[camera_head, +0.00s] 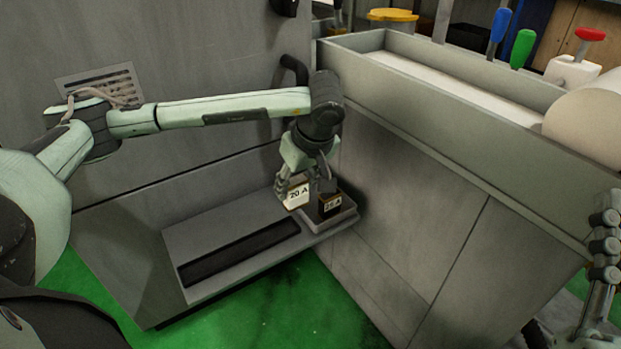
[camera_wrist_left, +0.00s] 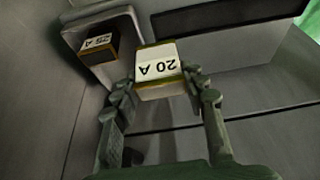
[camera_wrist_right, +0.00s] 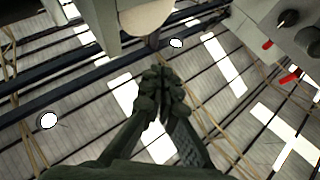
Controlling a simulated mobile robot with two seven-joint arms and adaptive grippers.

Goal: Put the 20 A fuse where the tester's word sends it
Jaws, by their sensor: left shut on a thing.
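The 20 A fuse (camera_head: 297,196) is a small pale block with brass-coloured edges and a "20 A" label. My left gripper (camera_head: 292,186) is shut on it, and in the left wrist view the fuse (camera_wrist_left: 160,70) sits between the two fingertips. It is over the right end of the grey ledge; whether it touches the ledge I cannot tell. A darker fuse (camera_head: 331,205), its label reading like 25 A, stands just right of it in a shallow grey tray (camera_head: 345,216). My right gripper (camera_wrist_right: 160,92) is shut and empty, its fingertips together. No tester's word is readable.
The grey ledge (camera_head: 200,236) has a long dark slot (camera_head: 240,252). A tall grey machine wall (camera_head: 430,210) stands close on the right. Green floor (camera_head: 310,300) lies below. Blue, green and red levers (camera_head: 523,48) are at the upper right.

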